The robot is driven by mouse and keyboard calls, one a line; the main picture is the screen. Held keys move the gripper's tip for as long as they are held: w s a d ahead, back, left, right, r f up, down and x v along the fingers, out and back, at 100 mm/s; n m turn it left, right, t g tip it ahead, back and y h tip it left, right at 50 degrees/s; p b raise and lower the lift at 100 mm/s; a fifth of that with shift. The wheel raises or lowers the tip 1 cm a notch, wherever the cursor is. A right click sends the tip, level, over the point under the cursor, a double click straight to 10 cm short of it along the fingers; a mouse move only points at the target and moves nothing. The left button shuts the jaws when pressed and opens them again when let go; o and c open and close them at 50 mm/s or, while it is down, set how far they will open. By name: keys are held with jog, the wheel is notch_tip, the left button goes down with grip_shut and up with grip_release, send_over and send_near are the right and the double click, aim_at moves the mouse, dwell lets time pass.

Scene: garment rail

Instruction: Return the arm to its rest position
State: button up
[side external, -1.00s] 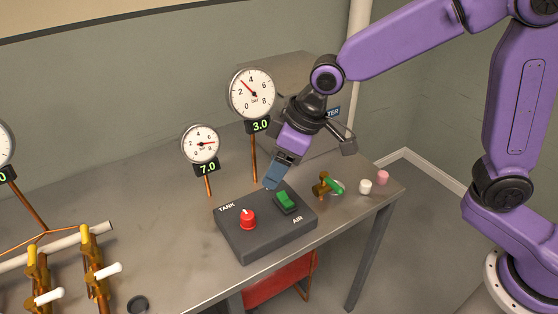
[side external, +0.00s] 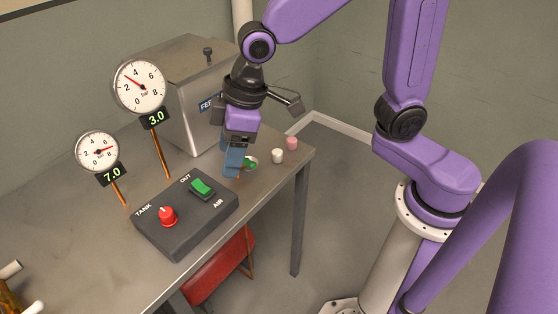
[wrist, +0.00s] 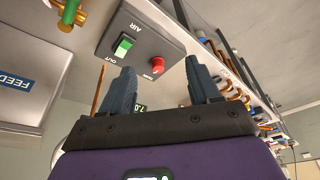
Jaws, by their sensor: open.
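My gripper (side external: 233,170) hangs pointing down near the right end of the bench (side external: 60,215), in front of the steel box. In the side view its blue fingers overlap each other and partly hide the green-handled valve (side external: 250,164) behind them. In the wrist view my gripper (wrist: 160,65) has its two fingers wide apart with nothing between them. The dark control box (side external: 185,235), with a red knob (side external: 168,216) and a green switch (side external: 202,187), is left of the fingers. I cannot tell the exact clearance to the valve.
A steel box with a blue label (side external: 208,104) stands behind my gripper. Two gauges, reading 3.0 (side external: 139,86) and 7.0 (side external: 97,152), rise on copper pipes at left. A white cap (side external: 277,156) and a pink cap (side external: 292,143) sit near the bench's right edge.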

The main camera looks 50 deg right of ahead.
jog(key=s+d+f+n+g+h, duration=0.1)
jog(key=s+d+n+h, duration=0.1)
jog(key=s+d, duration=1.4)
jog(key=shift+s+f+n+g, duration=0.3)
jog(key=shift+s+g, duration=0.1)
jog(key=shift+s, duration=0.4)
